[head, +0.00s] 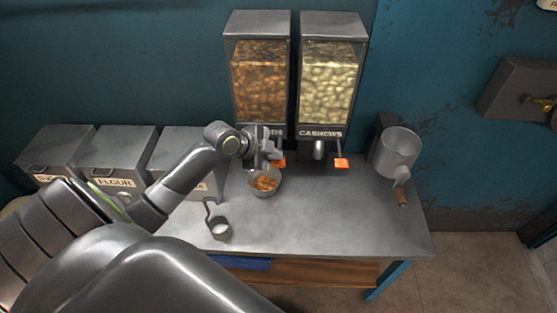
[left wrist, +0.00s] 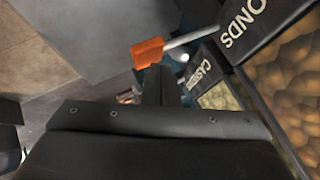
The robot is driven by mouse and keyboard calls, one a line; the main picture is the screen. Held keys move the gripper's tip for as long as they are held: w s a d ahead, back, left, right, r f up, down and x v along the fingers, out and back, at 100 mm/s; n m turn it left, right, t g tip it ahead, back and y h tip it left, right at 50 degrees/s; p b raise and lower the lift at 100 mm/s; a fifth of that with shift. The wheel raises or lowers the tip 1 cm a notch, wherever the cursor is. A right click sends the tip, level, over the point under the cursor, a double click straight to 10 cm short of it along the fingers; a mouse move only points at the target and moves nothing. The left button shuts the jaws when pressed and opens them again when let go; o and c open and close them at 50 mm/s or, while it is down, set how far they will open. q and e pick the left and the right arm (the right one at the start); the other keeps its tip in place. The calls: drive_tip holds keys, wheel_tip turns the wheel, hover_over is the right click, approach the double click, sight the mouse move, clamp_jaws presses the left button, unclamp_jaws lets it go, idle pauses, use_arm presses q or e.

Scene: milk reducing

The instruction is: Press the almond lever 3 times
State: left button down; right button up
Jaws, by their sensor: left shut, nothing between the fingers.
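The almond dispenser (head: 260,85) stands against the wall, full of brown nuts. Its orange-tipped lever (head: 279,163) shows just right of my left gripper (head: 270,150). In the left wrist view the orange lever tip (left wrist: 148,53) on its metal rod is close ahead of my left gripper (left wrist: 165,85), which is shut and empty. I cannot tell whether the fingers touch the lever. A metal bowl (head: 252,185) with some almonds (head: 264,184) in it sits below the almond spout, which my gripper hides. My right gripper is not in view.
The cashew dispenser (head: 328,85) stands right beside it, with its own orange lever (head: 341,163). A metal scoop (head: 220,229) lies on the table (head: 330,220). Labelled bins (head: 115,160) line the left, and a metal pot-like device (head: 398,152) stands at the right.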

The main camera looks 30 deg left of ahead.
use_arm(q)
drive_tip(key=shift+f+b, duration=0.95)
drive_tip(key=shift+f, duration=0.4)
idle(0.7)
drive_tip(key=shift+r, duration=0.1)
drive_tip(key=shift+r+p, duration=1.55)
drive_tip(key=shift+r, duration=0.1)
drive_tip(key=shift+r, duration=0.1)
wheel_tip(320, 180, up, 5)
drive_tip(key=p, duration=0.4)
idle(1.9)
